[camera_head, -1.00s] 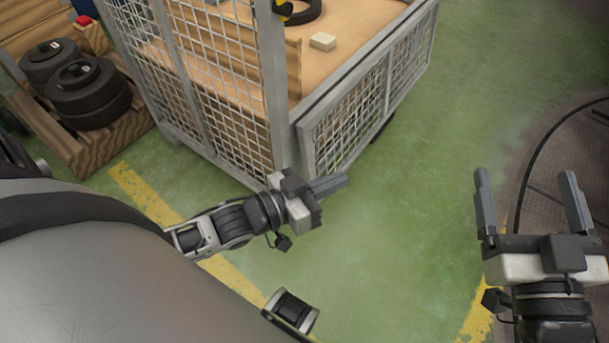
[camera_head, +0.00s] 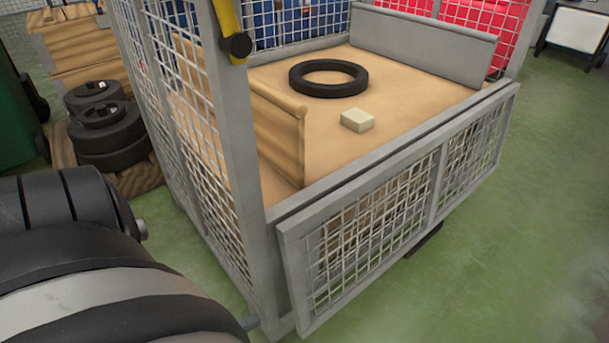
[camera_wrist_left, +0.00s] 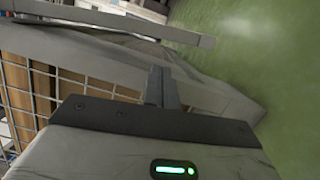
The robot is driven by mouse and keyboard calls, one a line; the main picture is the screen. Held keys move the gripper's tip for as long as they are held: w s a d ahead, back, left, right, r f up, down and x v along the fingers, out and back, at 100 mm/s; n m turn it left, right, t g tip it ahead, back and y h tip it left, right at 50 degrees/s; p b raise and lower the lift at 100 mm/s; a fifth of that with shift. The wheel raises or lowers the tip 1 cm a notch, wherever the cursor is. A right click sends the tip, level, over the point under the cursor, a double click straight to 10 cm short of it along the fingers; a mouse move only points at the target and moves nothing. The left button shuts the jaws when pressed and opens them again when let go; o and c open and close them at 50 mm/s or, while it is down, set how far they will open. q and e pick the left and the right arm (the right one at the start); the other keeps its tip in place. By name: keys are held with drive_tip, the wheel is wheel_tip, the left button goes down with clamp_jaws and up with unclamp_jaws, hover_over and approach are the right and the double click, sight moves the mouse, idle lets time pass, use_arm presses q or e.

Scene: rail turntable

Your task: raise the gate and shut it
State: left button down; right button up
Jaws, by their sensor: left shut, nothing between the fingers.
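The gate (camera_head: 437,187) is a grey-framed mesh panel. In the head view it hangs down along the open front of the mesh cage, its top rail near the cage floor's edge. In the left wrist view my left gripper (camera_wrist_left: 163,88) has its fingers together and empty. A grey frame member and mesh lie close beyond them; I cannot tell whether they touch. In the head view my left arm fills the lower left, and its gripper is mostly hidden beside the cage's corner post (camera_head: 241,170). My right gripper is out of the head view.
On the cage floor (camera_head: 415,92) are a black ring (camera_head: 296,83) and a pale block (camera_head: 357,120). A yellow bar (camera_head: 226,20) with a black knob is on the corner post. Stacked tyres (camera_head: 105,135) stand left. Green floor (camera_head: 530,220) is clear at the right.

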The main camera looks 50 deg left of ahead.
use_arm(q)
drive_tip(key=x, duration=0.9)
drive_tip(key=shift+w, duration=0.25)
